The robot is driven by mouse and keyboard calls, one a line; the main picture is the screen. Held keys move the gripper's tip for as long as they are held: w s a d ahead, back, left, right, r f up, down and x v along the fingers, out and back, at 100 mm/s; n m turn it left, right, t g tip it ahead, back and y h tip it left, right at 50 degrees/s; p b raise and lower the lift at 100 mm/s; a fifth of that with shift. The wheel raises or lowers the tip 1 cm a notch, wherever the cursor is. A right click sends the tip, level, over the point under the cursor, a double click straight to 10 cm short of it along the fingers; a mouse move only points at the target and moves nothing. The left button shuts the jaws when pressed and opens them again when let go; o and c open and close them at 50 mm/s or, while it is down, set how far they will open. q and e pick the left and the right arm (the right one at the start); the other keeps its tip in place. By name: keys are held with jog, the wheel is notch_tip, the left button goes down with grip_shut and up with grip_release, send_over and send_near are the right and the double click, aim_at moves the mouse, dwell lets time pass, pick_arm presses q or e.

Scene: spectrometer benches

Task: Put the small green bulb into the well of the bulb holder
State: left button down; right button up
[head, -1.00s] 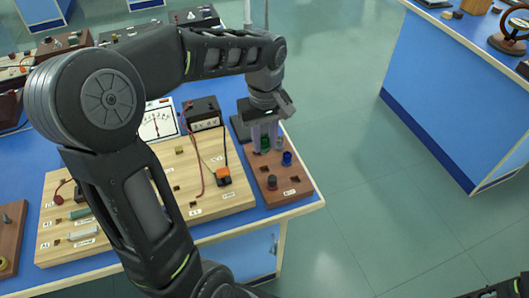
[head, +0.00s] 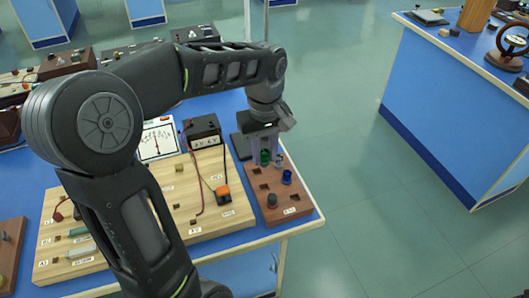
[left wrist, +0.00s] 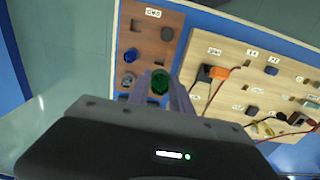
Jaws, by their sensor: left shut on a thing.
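The small green bulb (head: 265,157) is between the fingers of my left gripper (head: 264,149), which is shut on it. It also shows in the left wrist view (left wrist: 160,83), between the pale fingertips. The gripper points down over the far end of a brown wooden block (head: 296,200) with square wells and a label. A blue bulb (head: 287,177), a greyish bulb (head: 279,160) and a dark knob-like piece (head: 271,200) stand on this block. I cannot tell whether the green bulb's base is clear of the block. My right gripper is out of view.
A pale wooden circuit board (head: 215,160) with an orange-topped part (head: 223,193) and wires lies left of the block. A black box (head: 203,132) and a white meter (head: 158,140) stand behind. The table's right edge is close to the block.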

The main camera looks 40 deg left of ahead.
pick_arm(q)
jog(key=shift+r+p, duration=0.9)
jog(key=shift+r, duration=0.4)
jog(key=shift+r, duration=0.1)
